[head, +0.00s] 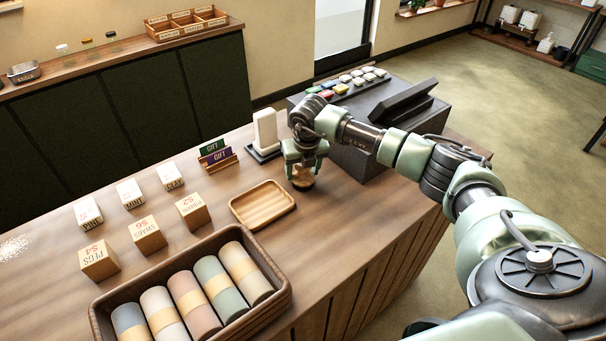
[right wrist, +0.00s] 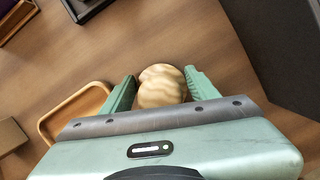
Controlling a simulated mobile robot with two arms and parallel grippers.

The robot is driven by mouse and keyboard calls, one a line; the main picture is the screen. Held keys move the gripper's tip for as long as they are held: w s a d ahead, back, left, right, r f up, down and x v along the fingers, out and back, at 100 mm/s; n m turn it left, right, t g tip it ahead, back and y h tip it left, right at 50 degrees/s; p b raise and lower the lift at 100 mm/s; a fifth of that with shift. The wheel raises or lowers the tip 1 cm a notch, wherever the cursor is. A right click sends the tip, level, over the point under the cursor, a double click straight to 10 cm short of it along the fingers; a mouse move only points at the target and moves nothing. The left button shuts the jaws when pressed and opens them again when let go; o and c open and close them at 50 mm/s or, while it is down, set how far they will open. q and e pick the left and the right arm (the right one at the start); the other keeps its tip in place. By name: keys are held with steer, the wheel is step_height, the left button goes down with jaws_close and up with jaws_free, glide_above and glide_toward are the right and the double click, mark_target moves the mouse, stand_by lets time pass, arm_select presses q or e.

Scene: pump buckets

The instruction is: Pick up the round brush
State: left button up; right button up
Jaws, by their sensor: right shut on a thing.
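The round brush (head: 303,178) has a wooden top and a dark underside. It is at the right of the wooden tray on the counter, below my right gripper (head: 305,158). In the right wrist view the brush's pale wooden top (right wrist: 161,86) sits between the two green fingers of my right gripper (right wrist: 160,88), which is shut on it. I cannot tell whether the brush touches the counter. My left gripper is not in view.
A wooden tray (head: 263,221) lies just left of the brush. A white device (head: 265,131) and a dark register (head: 372,158) stand behind. Labelled boxes (head: 148,235) and a basket of rolls (head: 276,308) are at the left and front.

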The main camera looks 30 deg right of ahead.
steer(key=shift+r, duration=0.15)
step_height(320, 180, up, 20)
steer(key=b, duration=0.4)
steer(key=shift+b, duration=0.3)
steer(key=o, duration=0.5)
steer(key=c, duration=0.3)
steer(key=shift+f, duration=0.2)
